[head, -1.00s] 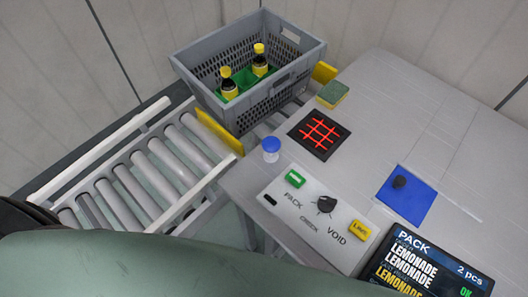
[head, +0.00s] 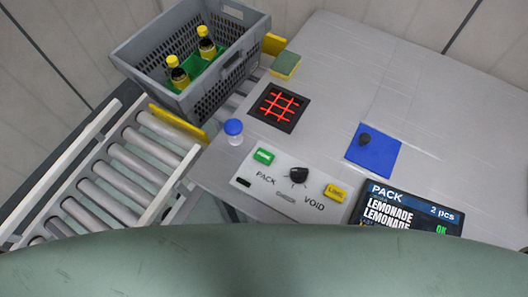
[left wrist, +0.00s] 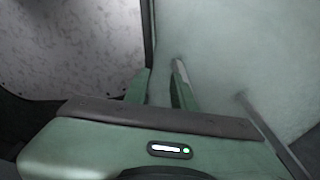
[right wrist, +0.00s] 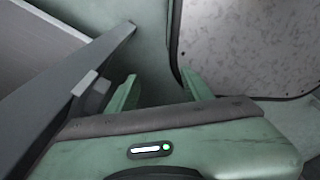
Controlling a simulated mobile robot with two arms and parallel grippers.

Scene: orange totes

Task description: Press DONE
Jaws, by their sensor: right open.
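A light control panel (head: 268,192) lies at the near left edge of the table in the head view. It carries a green button (head: 263,156) with small white lettering I cannot read, a black knob (head: 299,175) and a yellow button (head: 335,192). The words PACK and VOID are printed on the panel. My left gripper (left wrist: 162,72) shows in the left wrist view, its fingers apart with nothing between them. My right gripper (right wrist: 160,85) shows in the right wrist view, open and empty. Neither gripper is in the head view, and neither is at the panel.
A grey crate (head: 215,98) with two yellow-capped bottles (head: 207,43) stands on the roller conveyor (head: 125,180). A blue-capped jar (head: 233,132), a red-grid pad (head: 278,108), a sponge (head: 285,65), a blue mat (head: 385,158) and a screen (head: 400,205) surround the panel.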

